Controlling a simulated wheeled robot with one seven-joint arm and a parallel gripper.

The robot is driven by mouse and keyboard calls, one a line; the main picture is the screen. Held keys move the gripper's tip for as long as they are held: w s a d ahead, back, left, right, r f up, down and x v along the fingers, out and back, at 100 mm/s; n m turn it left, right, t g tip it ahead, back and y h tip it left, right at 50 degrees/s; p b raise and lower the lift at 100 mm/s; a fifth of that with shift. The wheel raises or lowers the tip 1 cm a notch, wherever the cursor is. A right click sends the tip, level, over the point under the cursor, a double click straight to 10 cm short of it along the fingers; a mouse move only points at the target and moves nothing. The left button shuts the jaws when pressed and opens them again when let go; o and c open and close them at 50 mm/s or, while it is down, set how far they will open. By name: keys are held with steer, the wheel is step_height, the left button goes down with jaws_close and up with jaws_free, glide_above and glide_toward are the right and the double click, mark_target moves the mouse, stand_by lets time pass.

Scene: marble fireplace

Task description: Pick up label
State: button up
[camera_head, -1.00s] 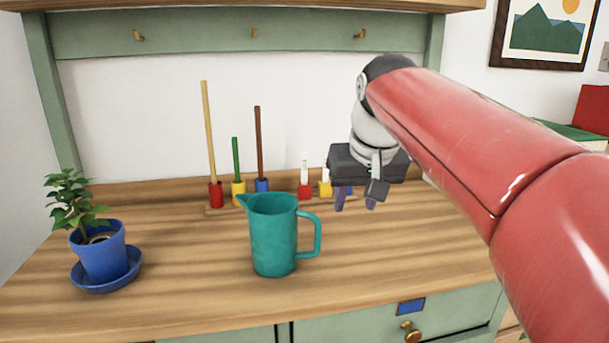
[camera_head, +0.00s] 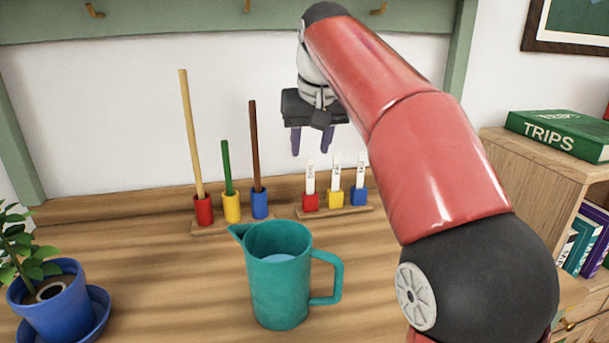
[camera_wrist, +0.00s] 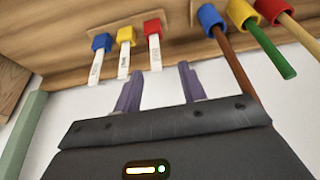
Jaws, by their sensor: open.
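Three white labels stand upright in small coloured holders on a wooden strip at the back of the counter. The left label (camera_head: 310,178) is in the red holder (camera_head: 310,201), the middle label (camera_head: 335,172) in the yellow holder, and the right label (camera_head: 361,172) in the blue holder. My gripper (camera_head: 312,150) is open and empty, above and slightly behind the labels in the picture. Nothing is between the fingers.
A teal jug (camera_head: 279,290) with liquid stands in front of the labels. Three coloured rods, the tan one (camera_head: 191,135) tallest, stand in holders to the left. A potted plant (camera_head: 50,300) is at the left edge. A bookshelf (camera_head: 545,175) is at the right.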

mark_target(310, 166)
steer(key=x, duration=0.2)
steer(key=b+x, duration=0.1)
steer(key=x, duration=0.4)
steer(key=shift+w+d+f, duration=0.2)
steer(key=shift+w+d, duration=0.05)
steer(key=shift+w, duration=0.15)
steer(key=shift+c, duration=0.3)
jaws_close()
